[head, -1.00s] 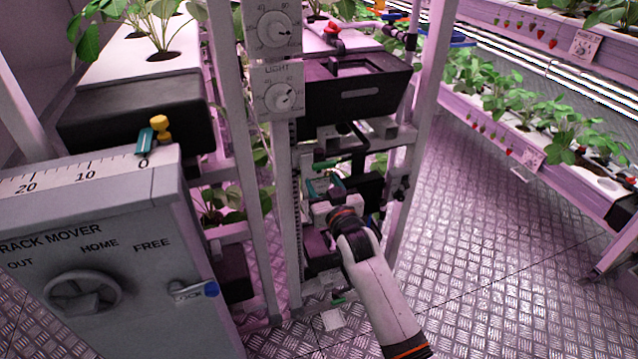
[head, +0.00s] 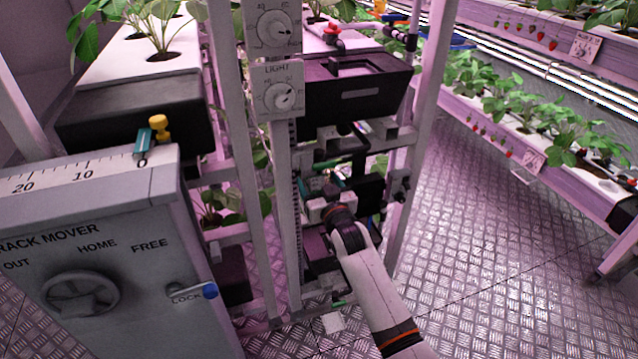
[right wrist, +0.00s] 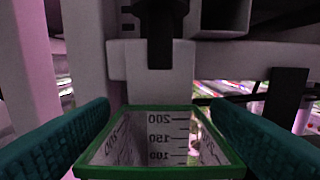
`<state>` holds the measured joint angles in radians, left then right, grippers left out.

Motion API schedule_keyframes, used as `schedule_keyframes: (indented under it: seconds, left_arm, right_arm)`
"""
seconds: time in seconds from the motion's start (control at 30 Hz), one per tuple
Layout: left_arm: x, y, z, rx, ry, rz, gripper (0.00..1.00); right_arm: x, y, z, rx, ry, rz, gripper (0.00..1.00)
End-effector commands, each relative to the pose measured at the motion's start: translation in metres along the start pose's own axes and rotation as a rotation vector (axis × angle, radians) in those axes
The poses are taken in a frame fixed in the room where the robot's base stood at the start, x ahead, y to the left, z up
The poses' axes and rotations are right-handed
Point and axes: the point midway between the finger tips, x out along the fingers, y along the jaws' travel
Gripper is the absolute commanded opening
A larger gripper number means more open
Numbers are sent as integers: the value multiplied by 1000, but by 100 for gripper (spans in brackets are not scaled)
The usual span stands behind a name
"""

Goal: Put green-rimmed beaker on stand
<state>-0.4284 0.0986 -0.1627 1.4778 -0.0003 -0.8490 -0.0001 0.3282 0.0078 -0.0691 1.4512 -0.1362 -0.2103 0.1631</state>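The green-rimmed beaker (right wrist: 160,171) is in the right wrist view, upright with its mouth open and scale marks inside. My right gripper (right wrist: 160,135) has a teal finger against each side of its rim, and the beaker sits between them. In the head view my right gripper (head: 328,190) is inside the lower part of the middle rack, and the beaker cannot be made out there. A pale block with a dark upright part (right wrist: 159,60) is just beyond the beaker; I cannot tell whether it is the stand. My left gripper is out of view.
The grey rack mover cabinet (head: 110,245) with a blue-knobbed lever (head: 208,291) is at left. The metal floor (head: 480,260) is clear at right.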

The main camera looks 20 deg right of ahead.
Motion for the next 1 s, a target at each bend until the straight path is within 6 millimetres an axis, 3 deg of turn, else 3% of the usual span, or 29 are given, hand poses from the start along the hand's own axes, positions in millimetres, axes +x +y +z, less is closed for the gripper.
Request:
schedule_keyframes:
  seconds: [0.27, 0.7, 1.0]
  left_arm:
    - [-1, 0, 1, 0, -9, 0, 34]
    - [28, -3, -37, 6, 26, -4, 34]
    - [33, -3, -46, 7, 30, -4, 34]
  right_arm:
    - [-4, 0, 2, 0, 1, 0, 72]
    - [-92, 0, 3, -1, 1, 0, 72]
    - [-120, 0, 2, -1, 0, 0, 72]
